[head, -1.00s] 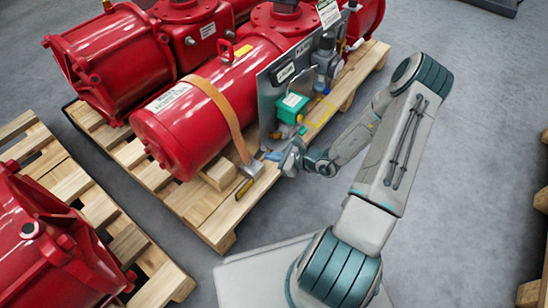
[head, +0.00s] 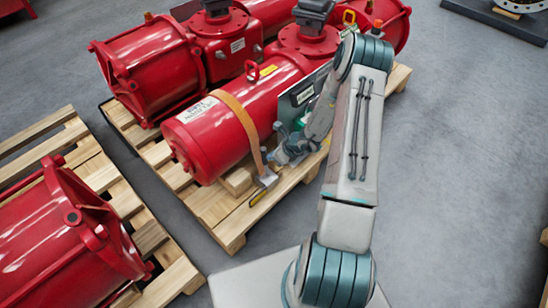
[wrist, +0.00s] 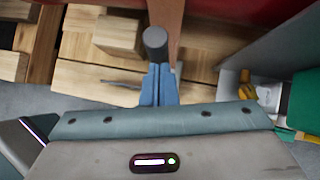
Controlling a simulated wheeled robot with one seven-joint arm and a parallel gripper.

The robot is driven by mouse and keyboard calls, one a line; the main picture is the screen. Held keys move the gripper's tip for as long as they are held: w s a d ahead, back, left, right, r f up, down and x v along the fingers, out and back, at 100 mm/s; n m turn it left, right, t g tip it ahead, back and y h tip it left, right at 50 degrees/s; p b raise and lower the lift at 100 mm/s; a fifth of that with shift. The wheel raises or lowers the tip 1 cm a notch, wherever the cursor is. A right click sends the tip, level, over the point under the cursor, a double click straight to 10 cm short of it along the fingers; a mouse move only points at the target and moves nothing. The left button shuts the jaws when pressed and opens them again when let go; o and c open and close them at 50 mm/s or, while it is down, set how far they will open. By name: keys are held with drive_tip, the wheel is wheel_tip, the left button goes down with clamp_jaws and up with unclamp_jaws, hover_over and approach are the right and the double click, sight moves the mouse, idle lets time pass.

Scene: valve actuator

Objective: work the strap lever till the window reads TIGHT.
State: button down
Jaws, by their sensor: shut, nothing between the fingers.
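An orange-brown strap (head: 240,122) runs over the red cylinder of the actuator (head: 215,140) down to a small metal strap tensioner (head: 267,178) at the pallet's near edge. A yellow-and-dark bar (head: 260,196) lies beside the tensioner. My gripper (head: 270,157) is just above the tensioner, close to the strap. In the wrist view, my gripper's blue fingers (wrist: 159,84) are shut with nothing between them. A dark grey rounded rod end (wrist: 155,42) stands at the fingertips; I cannot tell whether they touch. The strap (wrist: 168,20) shows behind it. I cannot read any window.
The actuator rests on a wooden pallet (head: 215,205). A grey panel (head: 300,92) stands right of the strap, with a green box (wrist: 303,100) close to my gripper's right side. Another red actuator (head: 65,235) sits on a pallet at left. Grey floor is clear at right.

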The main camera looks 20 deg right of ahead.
sight(264, 148)
drive_tip(key=shift+w+a, duration=0.35)
drive_tip(key=shift+w, duration=0.3)
drive_tip(key=shift+w+a, duration=0.35)
drive_tip(key=shift+w, duration=0.3)
drive_tip(key=shift+w+a+r, duration=0.2)
drive_tip(key=shift+w+a, duration=0.1)
drive_tip(key=shift+w, duration=0.1)
drive_tip(key=shift+a, duration=0.15)
drive_tip(key=shift+s+d+r, duration=0.1)
drive_tip(key=shift+s+d, duration=0.1)
drive_tip(key=shift+d, duration=0.2)
drive_tip(key=s+d+f+p+v, duration=0.1)
drive_tip(key=p+v, duration=0.2)
drive_tip(key=v, duration=1)
drive_tip(key=shift+p, duration=0.35)
